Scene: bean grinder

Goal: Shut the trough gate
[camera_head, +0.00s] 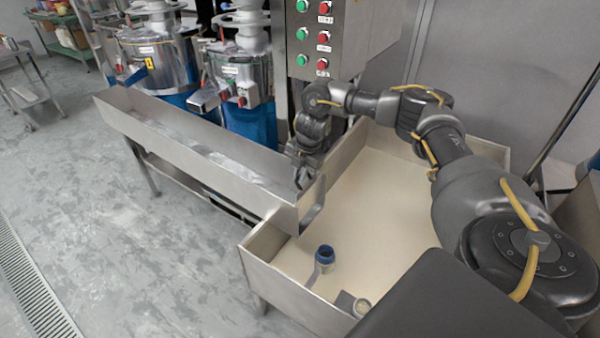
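The long steel trough (185,140) runs from the upper left toward the middle of the head view, with a little pale liquid-like or shiny residue on its floor. My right gripper (302,174) reaches down at the trough's right end, close to the gate. Its fingers are small and dark, so whether it is open or touching the gate is unclear. My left gripper is out of view.
The bin holds a pale cream layer, a blue-topped piece (324,256) and a small metal piece (361,306). A control box (325,40) with red and green buttons hangs above. Grinder machines (155,55) stand behind the trough.

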